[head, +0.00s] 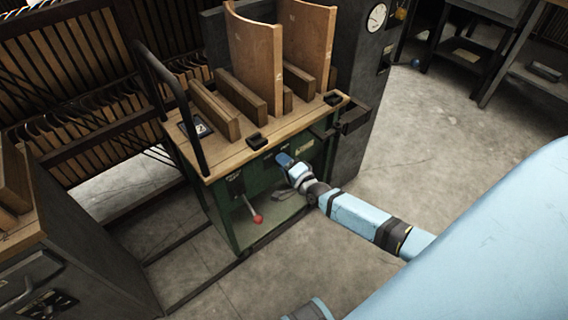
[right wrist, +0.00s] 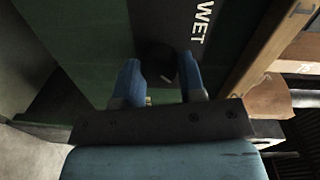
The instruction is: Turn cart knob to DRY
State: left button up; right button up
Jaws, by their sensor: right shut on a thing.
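The green cart (head: 222,216) with a wooden top stands in the middle of the head view. My right gripper (head: 285,160) reaches its front panel just under the top edge. In the right wrist view, the two blue fingers of my right gripper (right wrist: 159,78) are closed on the dark round knob (right wrist: 155,58), one on each side. The label WET (right wrist: 202,22) is readable beside the knob on a dark plate. The DRY marking cannot be made out, and the knob's pointer direction is unclear. My left gripper is not in view.
A lever with a red ball (head: 258,218) sticks out low on the cart's front. A black handle bar (head: 172,105) rises at its left. Curved wooden panels (head: 254,55) stand on top. A grey cabinet with a gauge (head: 376,17) stands behind. Floor at right is clear.

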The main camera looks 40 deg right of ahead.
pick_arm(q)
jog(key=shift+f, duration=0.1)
pick_arm(e)
jog(key=o, duration=0.9)
jog(key=shift+o, duration=0.2)
pick_arm(q)
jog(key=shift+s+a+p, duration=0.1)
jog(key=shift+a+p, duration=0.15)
jog(key=shift+p, duration=1)
pick_arm(e)
jog(key=s+d, duration=0.1)
jog(key=s, duration=1.2)
jog(key=shift+s+r, duration=0.35)
jog(key=shift+s, duration=0.05)
jog(key=shift+s, duration=0.1)
